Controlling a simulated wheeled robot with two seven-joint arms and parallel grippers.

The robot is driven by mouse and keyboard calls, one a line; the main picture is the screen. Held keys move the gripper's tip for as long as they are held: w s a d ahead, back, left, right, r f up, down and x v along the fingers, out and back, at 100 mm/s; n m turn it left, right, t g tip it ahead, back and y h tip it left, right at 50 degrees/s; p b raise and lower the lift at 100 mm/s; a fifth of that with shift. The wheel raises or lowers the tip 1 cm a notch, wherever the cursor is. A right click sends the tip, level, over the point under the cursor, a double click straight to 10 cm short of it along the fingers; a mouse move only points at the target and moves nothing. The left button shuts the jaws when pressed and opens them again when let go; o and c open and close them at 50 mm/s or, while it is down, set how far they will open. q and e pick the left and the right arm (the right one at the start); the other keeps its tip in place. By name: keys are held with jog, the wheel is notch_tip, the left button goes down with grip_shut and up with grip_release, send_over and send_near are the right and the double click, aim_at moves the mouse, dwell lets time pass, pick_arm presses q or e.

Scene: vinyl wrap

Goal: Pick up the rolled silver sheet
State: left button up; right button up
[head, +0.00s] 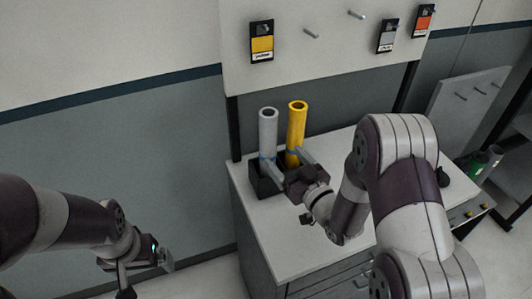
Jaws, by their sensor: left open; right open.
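The rolled silver sheet (268,131) stands upright in a black holder (266,180) on the counter's left end. A yellow roll (296,128) stands upright just to its right. My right gripper (283,157) is open at the rolls, its fingers pointing away from me. One finger lies by the lower part of the silver roll and the other lies to the right of the yellow roll. I cannot tell whether either finger touches a roll. My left gripper (145,274) is open and empty at the lower left, away from the counter.
The white counter (345,147) has free room behind my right arm. A wall panel above holds pegs and yellow (262,43), grey (387,36) and orange (423,20) labels. Green (476,164) and grey rolls stand at the far right. A small black object (442,177) sits on the counter's right.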

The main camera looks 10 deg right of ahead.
aim_at(264, 134)
jog(key=p+x, duration=0.3)
jog(key=x, duration=0.8)
jog(key=shift+w+d+p, duration=0.1)
jog(key=shift+w+p, duration=0.25)
jog(key=shift+p, duration=0.05)
jog(key=shift+w+f, duration=0.15)
jog(key=shift+d, duration=0.15)
jog(key=shift+c, duration=0.9)
jog(key=c, duration=1.2)
